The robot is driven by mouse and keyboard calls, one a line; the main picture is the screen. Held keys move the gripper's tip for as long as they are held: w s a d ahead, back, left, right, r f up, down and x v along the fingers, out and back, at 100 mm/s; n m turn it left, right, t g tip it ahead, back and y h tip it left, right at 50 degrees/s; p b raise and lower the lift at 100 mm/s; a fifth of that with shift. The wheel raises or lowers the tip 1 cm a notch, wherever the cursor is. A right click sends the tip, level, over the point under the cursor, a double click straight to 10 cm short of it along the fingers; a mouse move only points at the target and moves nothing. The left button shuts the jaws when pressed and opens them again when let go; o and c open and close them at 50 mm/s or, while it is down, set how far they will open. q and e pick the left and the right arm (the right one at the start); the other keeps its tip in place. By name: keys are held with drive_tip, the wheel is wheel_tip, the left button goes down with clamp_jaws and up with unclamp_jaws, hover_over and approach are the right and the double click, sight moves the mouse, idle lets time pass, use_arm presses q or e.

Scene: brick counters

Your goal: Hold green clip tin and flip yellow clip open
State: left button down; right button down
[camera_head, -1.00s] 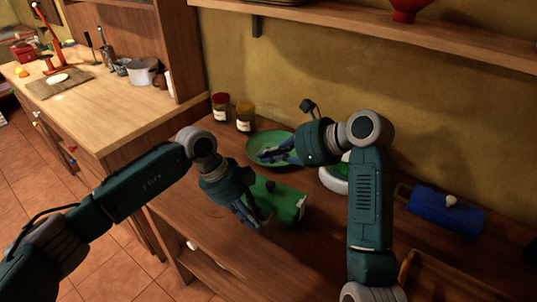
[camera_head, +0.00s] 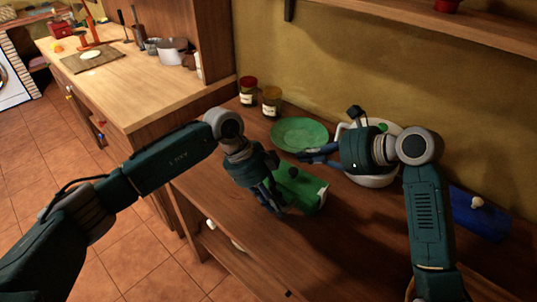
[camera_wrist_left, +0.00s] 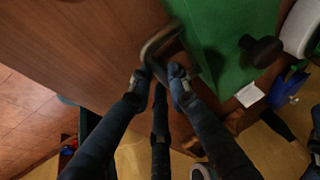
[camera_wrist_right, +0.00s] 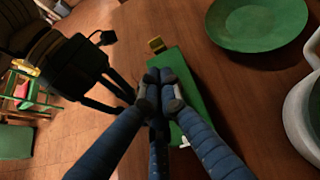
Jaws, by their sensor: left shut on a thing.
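The green clip tin (camera_head: 313,190) lies on the brown counter, with a dark knob (camera_wrist_left: 262,50) on one face and a white label (camera_wrist_left: 249,95). A bent metal handle (camera_wrist_left: 160,41) sticks out from its side in the left wrist view. My left gripper (camera_head: 277,207) is shut on this handle.
A green plate (camera_head: 300,134) and a white bowl (camera_head: 372,180), partly hidden by my right arm, are behind the tin. Two jars (camera_head: 248,92) (camera_head: 271,100) stand at the back left. A blue tin (camera_head: 480,215) lies to the right. The counter in front is clear.

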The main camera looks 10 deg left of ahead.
drive_tip(key=x, duration=1.2)
drive_tip(key=shift+w+a+r, duration=0.1)
drive_tip(key=shift+w+a, duration=0.1)
drive_tip(key=shift+a, duration=0.1)
drive_tip(key=shift+w+a+f, duration=0.25)
drive_tip(key=shift+w+a, duration=0.1)
drive_tip(key=shift+a, duration=0.25)
drive_tip(key=shift+w+a+r, duration=0.15)
drive_tip(key=shift+a, duration=0.2)
drive_tip(key=shift+w+a, duration=0.25)
drive_tip(key=shift+a, duration=0.2)
drive_tip(key=shift+w+a, duration=0.25)
drive_tip(key=shift+a, duration=0.2)
drive_tip(key=shift+w+a+f, duration=0.25)
drive_tip(key=shift+w+a, duration=0.05)
drive_tip(key=shift+a, duration=0.05)
drive_tip(key=shift+s+d, duration=0.1)
drive_tip(key=shift+d, duration=0.15)
